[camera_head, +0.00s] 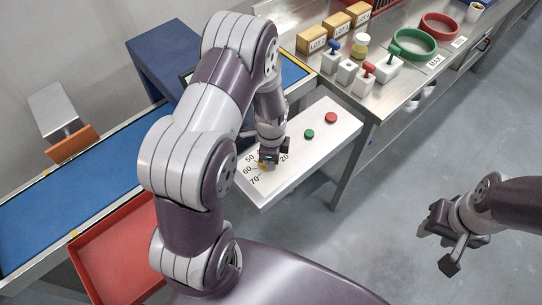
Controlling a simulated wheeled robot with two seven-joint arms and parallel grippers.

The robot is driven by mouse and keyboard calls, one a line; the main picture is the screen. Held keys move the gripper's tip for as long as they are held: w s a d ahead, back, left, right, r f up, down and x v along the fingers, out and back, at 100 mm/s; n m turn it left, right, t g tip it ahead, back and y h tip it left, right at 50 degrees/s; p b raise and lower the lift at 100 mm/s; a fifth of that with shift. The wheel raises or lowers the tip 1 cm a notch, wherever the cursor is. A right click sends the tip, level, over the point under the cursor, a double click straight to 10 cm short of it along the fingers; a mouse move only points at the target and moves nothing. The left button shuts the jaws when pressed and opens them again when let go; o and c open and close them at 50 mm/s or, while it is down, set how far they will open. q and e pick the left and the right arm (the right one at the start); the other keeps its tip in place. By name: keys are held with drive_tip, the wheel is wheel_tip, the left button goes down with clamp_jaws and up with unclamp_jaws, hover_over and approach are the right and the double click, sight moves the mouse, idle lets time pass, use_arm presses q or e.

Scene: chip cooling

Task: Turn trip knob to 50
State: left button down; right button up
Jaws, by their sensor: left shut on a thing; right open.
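A white control panel (290,159) lies in the middle of the view, with a green button (309,134) and a red button (331,117) on it. My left gripper (268,161) is down at the dial and shut on the trip knob. The knob is mostly hidden by the gripper; a small yellow part (264,166) shows at the fingers. Where the knob points cannot be told. My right gripper (436,240) is open and empty above the floor at the right.
A steel table (398,98) behind the panel holds yellow lot boxes (311,40), small knobbed blocks and green (414,44) and red (440,26) rings. A blue conveyor (75,187) and a red tray (118,252) are at the left. Floor at right is clear.

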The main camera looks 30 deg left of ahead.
use_arm(q)
drive_tip(key=shift+s+m+p, duration=0.1)
drive_tip(key=shift+m+p, duration=0.2)
drive_tip(key=shift+m, duration=1.7)
drive_tip(key=c, duration=1.1)
unclamp_jaws()
drive_tip(key=shift+r, duration=0.15)
wheel_tip(320, 180, up, 12)
drive_tip(key=shift+r+b, duration=0.25)
drive_tip(key=shift+b, duration=0.45)
